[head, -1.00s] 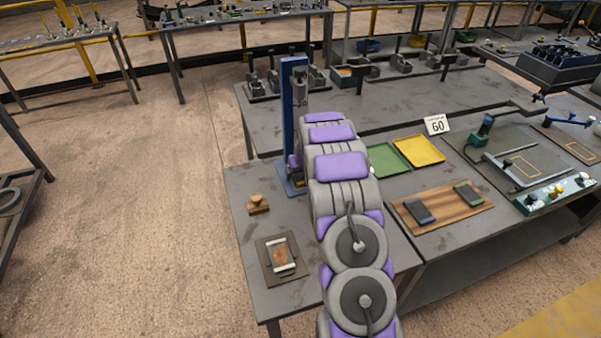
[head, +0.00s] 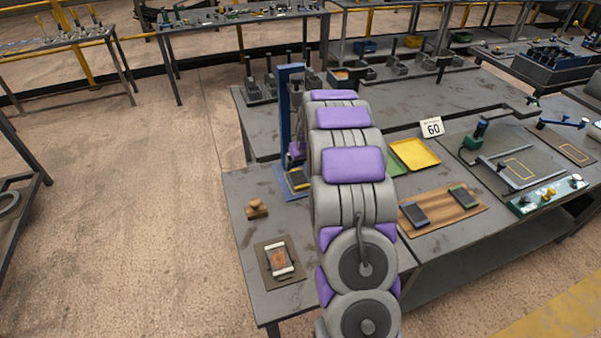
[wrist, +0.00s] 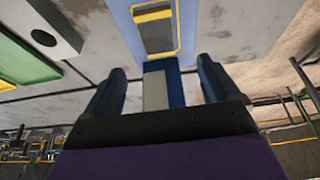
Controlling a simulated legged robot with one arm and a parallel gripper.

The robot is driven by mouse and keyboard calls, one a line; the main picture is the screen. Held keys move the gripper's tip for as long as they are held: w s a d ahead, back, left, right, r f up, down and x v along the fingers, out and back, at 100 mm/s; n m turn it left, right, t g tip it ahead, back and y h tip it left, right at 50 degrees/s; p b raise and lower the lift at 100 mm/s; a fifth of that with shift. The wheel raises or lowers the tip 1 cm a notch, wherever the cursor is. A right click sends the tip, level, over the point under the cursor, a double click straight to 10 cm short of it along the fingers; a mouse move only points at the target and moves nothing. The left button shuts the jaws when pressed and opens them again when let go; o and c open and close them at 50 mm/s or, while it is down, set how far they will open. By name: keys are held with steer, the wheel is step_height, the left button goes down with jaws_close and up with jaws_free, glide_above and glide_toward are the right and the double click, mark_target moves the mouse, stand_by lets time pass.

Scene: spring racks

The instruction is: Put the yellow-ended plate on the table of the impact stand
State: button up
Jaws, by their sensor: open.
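The impact stand has a blue upright post (head: 285,115) and a blue base (head: 284,190) on the near table. The yellow-ended plate (head: 299,179), dark with yellow ends, lies on that base, partly hidden by my arm. In the wrist view the plate (wrist: 155,32) lies flat within the blue base, beyond my fingertips. My gripper (wrist: 162,80) is open with nothing between its two dark fingers, and apart from the plate. The blue post shows behind the gap. In the head view my arm hides most of the gripper.
A wooden board (head: 440,212) to the right holds a blue-ended plate (head: 414,215) and a green-ended plate (head: 463,196). A yellow tray (head: 415,154) and a sign reading 60 (head: 432,127) stand behind it. A wooden knob (head: 257,208) and a dark pad (head: 266,266) are at left.

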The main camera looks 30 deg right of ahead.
steer(key=s+a+r+n+g+y, duration=0.1)
steer(key=s+a+r, duration=0.6)
steer(key=s+a, duration=0.3)
steer(key=s+a+r+n+g+y, duration=0.1)
steer(key=s+a+r+g, duration=0.1)
steer(key=s+a+r, duration=0.8)
steer(key=s+a+f+g, duration=0.1)
steer(key=s+a, duration=0.4)
steer(key=s, duration=0.7)
steer(key=s+a+f+g, duration=0.1)
steer(key=s+a, duration=0.4)
steer(key=s, duration=0.7)
steer(key=shift+s+a+n+g+h, duration=0.35)
steer(key=shift+a+n+g+h, duration=0.05)
steer(key=shift+g, duration=0.2)
